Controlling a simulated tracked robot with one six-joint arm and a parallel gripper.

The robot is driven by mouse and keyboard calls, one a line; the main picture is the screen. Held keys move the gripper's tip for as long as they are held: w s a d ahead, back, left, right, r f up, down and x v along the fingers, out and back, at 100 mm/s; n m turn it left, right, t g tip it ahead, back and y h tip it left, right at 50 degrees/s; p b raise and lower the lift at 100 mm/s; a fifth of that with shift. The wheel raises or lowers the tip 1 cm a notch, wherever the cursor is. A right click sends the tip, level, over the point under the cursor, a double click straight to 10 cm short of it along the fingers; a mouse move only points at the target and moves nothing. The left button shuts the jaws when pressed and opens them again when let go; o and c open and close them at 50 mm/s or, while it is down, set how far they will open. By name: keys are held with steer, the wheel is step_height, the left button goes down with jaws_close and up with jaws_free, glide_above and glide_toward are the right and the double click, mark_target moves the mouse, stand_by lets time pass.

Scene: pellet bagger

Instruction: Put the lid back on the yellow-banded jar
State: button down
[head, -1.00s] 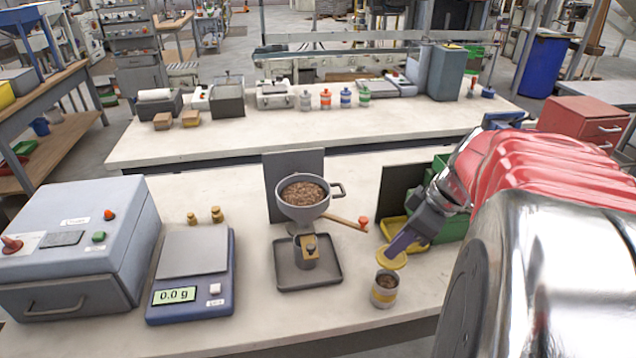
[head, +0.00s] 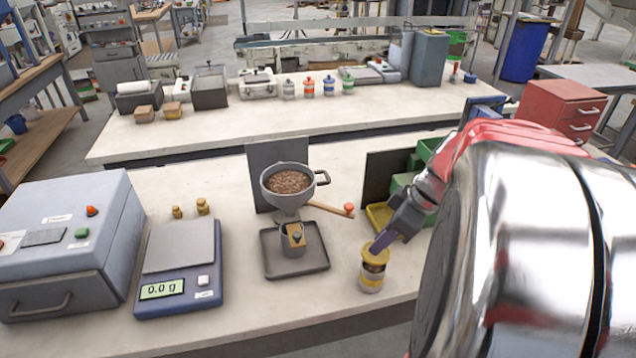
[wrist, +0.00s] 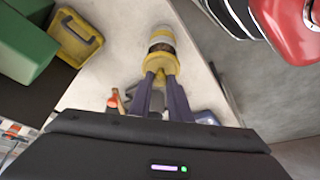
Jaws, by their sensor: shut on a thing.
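The yellow-banded jar (head: 371,281) stands upright near the front edge of the table, right of the funnel stand. It has a pale lower body, and brown contents show above its band. My gripper (head: 380,243) is shut on the yellow lid (head: 375,256), holding it at the jar's mouth. In the wrist view the purple fingers (wrist: 160,76) grip the lid (wrist: 157,62), and the jar (wrist: 161,38) lies in line beyond it. The lid looks lined up with the jar; I cannot tell whether it is fully seated.
A funnel (head: 288,184) of brown pellets stands over a dark tray (head: 318,262) left of the jar. A scale (head: 176,285) reading 0.0 g is further left. A yellow tray (head: 377,215) and green bins (head: 425,152) stand behind the jar. The table's front edge is close.

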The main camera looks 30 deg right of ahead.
steer(key=shift+f, duration=1.5)
steer(key=shift+f, duration=0.1)
stand_by(1.3)
steer(key=c, duration=1.1)
jaws_free()
steer(key=shift+r, duration=3.5)
steer(key=shift+c, duration=0.5)
jaws_close()
